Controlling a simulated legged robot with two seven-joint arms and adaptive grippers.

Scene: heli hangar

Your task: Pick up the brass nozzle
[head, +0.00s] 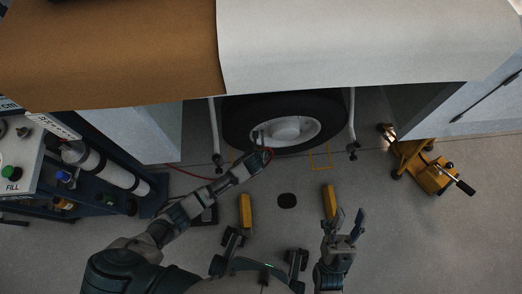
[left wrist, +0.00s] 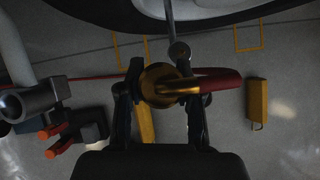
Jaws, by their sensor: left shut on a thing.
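The brass nozzle (left wrist: 158,84) sits between the fingers of my left gripper (left wrist: 160,95) in the left wrist view, with a red hose (left wrist: 215,83) running off to its right. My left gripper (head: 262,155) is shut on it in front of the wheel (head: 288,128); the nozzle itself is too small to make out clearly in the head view. My right gripper (head: 347,222) is open and empty, low at the right of centre, with its fingers apart.
Yellow chocks (head: 245,210) (head: 329,201) lie on the floor. A yellow jack (head: 430,170) stands right. A service cart (head: 95,170) with gauges and cylinders stands left. A brown and white panel (head: 350,45) overhangs the wheel. Floor between the chocks is mostly clear.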

